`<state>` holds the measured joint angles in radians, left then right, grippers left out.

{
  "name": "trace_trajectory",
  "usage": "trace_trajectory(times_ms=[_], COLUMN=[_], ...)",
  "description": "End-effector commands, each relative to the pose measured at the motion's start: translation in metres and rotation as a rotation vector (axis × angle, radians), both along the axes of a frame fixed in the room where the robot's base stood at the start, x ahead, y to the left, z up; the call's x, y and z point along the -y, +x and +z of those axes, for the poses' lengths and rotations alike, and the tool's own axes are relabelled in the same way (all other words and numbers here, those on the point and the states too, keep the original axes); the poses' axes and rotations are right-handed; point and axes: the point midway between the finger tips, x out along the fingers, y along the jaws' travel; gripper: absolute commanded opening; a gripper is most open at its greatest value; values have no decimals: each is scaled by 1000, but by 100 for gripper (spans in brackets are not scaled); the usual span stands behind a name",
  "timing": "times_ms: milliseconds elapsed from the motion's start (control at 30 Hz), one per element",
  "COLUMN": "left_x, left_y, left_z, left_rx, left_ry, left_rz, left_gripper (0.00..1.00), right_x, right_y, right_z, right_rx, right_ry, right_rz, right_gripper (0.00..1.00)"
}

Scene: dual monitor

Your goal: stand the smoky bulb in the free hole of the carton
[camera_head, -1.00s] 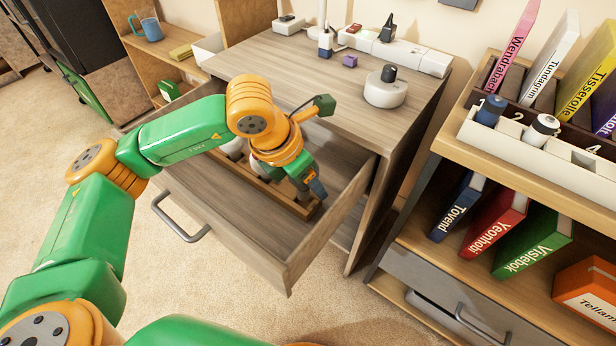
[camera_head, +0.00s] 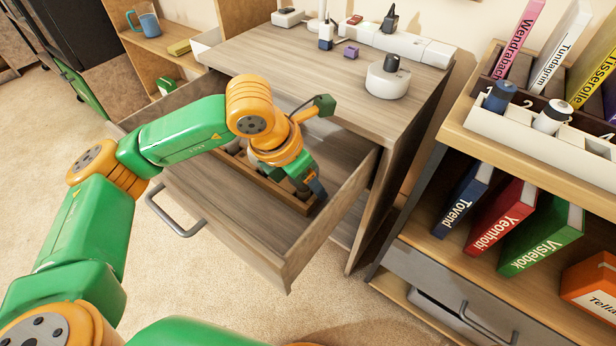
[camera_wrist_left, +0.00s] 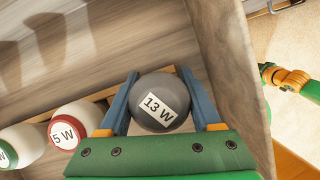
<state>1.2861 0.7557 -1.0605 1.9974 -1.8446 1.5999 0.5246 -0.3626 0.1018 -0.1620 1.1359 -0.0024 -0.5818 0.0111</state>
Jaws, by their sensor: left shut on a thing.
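The smoky bulb (camera_wrist_left: 160,103) is dark grey with a white "13 W" label. In the left wrist view it sits between the two blue fingers of my left gripper (camera_wrist_left: 157,74), which is shut on it. In the head view my left gripper (camera_head: 317,188) is down inside the open drawer (camera_head: 235,210), near its right end, by a long wooden holder (camera_head: 289,199). A white bulb with a red band and "5 W" (camera_wrist_left: 72,128) is left of the smoky bulb. I cannot make out a free hole. My right gripper is not in view.
The desk top (camera_head: 285,62) overhangs the drawer's back; a power strip (camera_head: 400,48) and a round white device (camera_head: 388,78) stand on it. At right, a shelf bears a white compartment rack (camera_head: 510,135) with a blue-capped item and upright books. Carpet in front is clear.

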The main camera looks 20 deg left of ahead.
Motion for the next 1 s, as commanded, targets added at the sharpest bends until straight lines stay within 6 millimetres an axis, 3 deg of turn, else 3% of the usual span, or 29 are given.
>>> trace_trajectory(times_ms=[67, 100, 233, 500, 800, 1000], left_x=[0, 0, 0, -1, -12, -15], left_y=[0, 0, 0, -1, -18, -23], left_z=[-3, -3, -2, 0, 55, 65], left_rx=[0, 0, -1, 0, 5, 1], left_ry=[0, 0, 1, 1, 0, 0], left_rz=[0, 0, 0, 0, 0, 0], left_gripper=[10, 68, 100, 100, 100, 100], right_x=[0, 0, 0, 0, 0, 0], right_y=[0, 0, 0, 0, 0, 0], right_z=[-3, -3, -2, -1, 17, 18], right_rx=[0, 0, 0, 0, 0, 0], right_ry=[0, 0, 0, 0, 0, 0], right_rz=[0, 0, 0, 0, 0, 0], right_gripper=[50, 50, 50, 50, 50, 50])
